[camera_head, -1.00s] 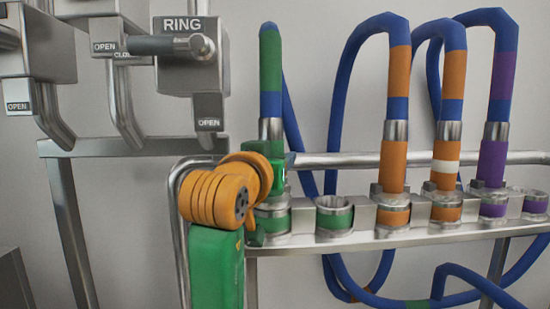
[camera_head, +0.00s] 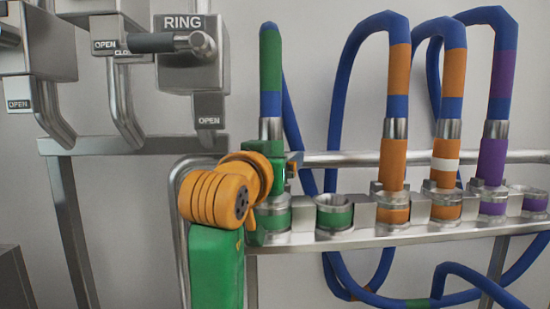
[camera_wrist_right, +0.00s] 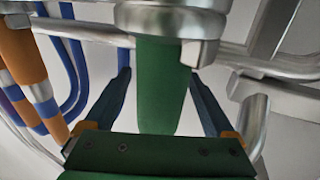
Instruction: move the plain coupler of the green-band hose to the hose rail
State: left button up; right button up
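The green-band hose (camera_head: 270,60) stands upright at the left end of the row, blue with a green band and a silver collar. Its plain green coupler (camera_wrist_right: 161,85) shows in the right wrist view, with a metal ring at one end. In the head view the coupler is mostly hidden behind my gripper, above a green-banded socket (camera_head: 275,218). My right gripper (camera_wrist_right: 160,78) has one dark finger on each side of the coupler, with narrow gaps visible, so it looks open around it. The steel hose rail (camera_head: 400,236) runs below the hoses. My left gripper is out of view.
An empty green-banded socket (camera_head: 334,215) is just right. Two orange-coupler hoses (camera_head: 392,165) and a purple one (camera_head: 493,160) stand further right. A steel bar (camera_head: 345,159) runs behind. Valve boxes with levers, one marked RING (camera_head: 182,23), are at left.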

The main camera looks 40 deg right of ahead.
jog(key=shift+a+f, duration=0.1)
jog(key=shift+a, duration=0.1)
jog(key=b+v, duration=0.3)
jog(key=v, duration=0.4)
jog(key=shift+d, duration=0.25)
